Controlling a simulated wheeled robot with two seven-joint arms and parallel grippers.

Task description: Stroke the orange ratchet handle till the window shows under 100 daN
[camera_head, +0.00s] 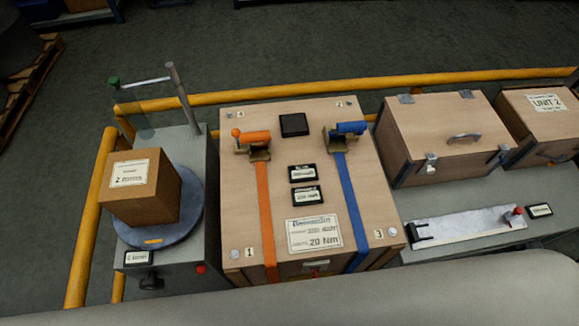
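The orange ratchet handle (256,137) lies across the top of its brass-coloured ratchet, at the upper left of a large wooden crate (215,185). An orange strap (265,220) runs from it down the crate to the front edge. Two small dark-framed windows (302,173) (306,195) sit mid-crate; their readings are too small to make out. A blank black square (293,124) lies above them. A blue ratchet handle (351,128) with a blue strap (353,205) is on the right side. Neither gripper is in view.
On the left, a cardboard box (131,207) stands on a round grey plate (181,231) beside an upright post (183,97). Latched wooden cases (443,135) (545,125) stand right. A silver plate with a red knob (517,212) lies below them. Yellow rails (215,95) run behind.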

